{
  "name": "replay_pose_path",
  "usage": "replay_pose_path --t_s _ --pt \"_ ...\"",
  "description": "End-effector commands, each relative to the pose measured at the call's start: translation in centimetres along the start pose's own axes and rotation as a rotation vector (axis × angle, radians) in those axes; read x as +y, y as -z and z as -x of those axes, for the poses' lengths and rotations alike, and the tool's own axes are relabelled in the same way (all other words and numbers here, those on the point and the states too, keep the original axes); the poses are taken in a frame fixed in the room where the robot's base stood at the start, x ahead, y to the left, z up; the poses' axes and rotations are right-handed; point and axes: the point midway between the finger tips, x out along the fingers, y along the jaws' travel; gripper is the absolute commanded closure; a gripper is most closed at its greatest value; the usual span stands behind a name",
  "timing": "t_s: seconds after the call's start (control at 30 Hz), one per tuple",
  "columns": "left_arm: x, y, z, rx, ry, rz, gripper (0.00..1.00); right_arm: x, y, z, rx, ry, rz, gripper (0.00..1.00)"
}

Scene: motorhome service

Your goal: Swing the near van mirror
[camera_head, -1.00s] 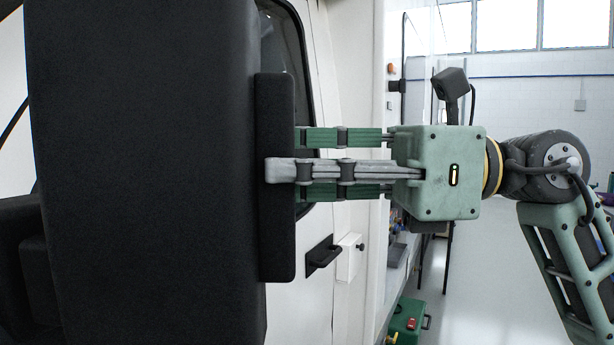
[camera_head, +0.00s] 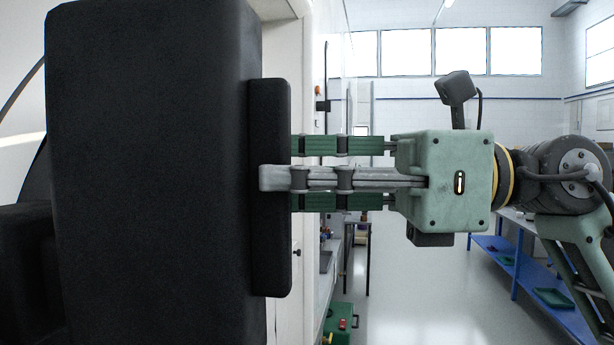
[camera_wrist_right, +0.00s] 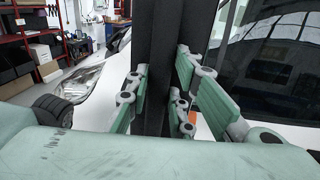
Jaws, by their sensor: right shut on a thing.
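The near van mirror (camera_head: 150,170) is a large black housing that fills the left of the head view. It has a narrow upright black strip (camera_head: 270,120) along its right side. My right gripper (camera_head: 280,176) reaches in from the right, level, and is shut on this strip. In the right wrist view the dark mirror part (camera_wrist_right: 156,50) stands upright between the green fingers of the gripper (camera_wrist_right: 164,88). The far faces of the mirror are hidden. My left gripper is not in view.
The white van body (camera_head: 286,50) shows behind the mirror. A green case (camera_head: 338,325) stands on the floor below. A blue bench (camera_head: 540,290) is at the right, with open grey floor between. The right wrist view shows the headlight (camera_wrist_right: 85,78), windscreen (camera_wrist_right: 270,60) and shelving (camera_wrist_right: 30,40).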

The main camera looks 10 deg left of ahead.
Motion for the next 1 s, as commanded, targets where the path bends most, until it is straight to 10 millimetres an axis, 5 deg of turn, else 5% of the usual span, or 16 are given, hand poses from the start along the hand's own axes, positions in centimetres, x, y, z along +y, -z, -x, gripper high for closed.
replay_pose_path --t_s 0.33,0.37,0.53,1.0 --pt "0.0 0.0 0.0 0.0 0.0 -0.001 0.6 0.5 0.2 -0.3 0.007 -0.016 -0.004 1.0" --pt "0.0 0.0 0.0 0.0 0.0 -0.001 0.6 0.5 0.2 -0.3 0.007 -0.016 -0.004 0.78" --pt "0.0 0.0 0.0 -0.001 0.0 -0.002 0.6 0.3 0.1 -0.2 0.005 -0.012 -0.003 0.63" --pt "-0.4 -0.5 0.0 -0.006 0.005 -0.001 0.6 0.0 0.1 1.4 0.001 -0.002 -0.003 0.62"
